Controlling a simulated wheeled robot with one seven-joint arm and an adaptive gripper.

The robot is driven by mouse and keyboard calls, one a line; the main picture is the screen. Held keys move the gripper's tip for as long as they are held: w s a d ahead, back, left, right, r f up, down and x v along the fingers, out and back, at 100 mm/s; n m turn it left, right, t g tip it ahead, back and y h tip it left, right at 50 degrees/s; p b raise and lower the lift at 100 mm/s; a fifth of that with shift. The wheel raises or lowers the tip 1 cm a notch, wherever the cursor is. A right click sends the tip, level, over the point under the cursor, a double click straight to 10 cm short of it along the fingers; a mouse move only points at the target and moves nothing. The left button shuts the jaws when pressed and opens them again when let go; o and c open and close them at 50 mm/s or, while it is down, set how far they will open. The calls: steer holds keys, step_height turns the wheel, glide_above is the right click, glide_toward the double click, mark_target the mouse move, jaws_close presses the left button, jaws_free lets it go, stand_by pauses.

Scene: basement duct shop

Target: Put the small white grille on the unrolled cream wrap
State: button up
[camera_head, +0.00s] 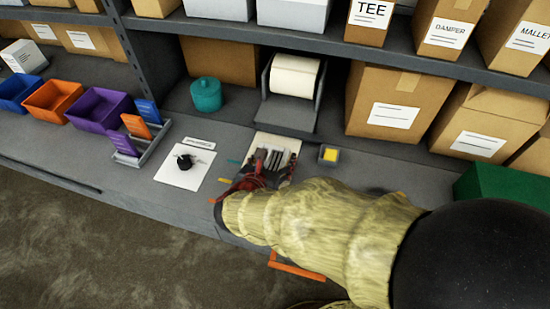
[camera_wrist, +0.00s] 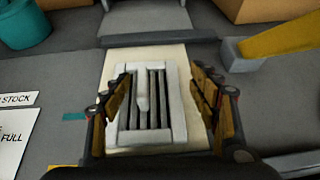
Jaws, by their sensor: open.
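The small white grille (camera_wrist: 177,105), a slatted rectangle with a raised bar, lies over the unrolled cream wrap (camera_wrist: 150,58) in the wrist view. Wrap shows beyond its far edge and around its sides. It appears flat on the wrap, but exact contact at its near edge is hidden. In the head view, the grille (camera_head: 272,157) and wrap (camera_head: 282,140) are partly covered by my arm. My gripper (camera_wrist: 160,88) is open, with one finger on each side of the grille; I cannot tell whether either touches it. It also shows, reddish, in the head view (camera_head: 262,177).
A roll holder (camera_head: 293,80) stands behind the wrap. A small grey tray with a yellow item (camera_head: 329,154) is to the right. A white sheet with a black object (camera_head: 185,162) lies left. A teal pot (camera_head: 206,95) and shelf boxes stand behind.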

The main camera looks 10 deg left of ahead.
steer(key=shift+s+r, duration=0.1)
steer(key=shift+r, duration=0.2)
steer(key=p+v, duration=0.4)
steer(key=v, duration=0.7)
steer(key=shift+s, duration=0.4)
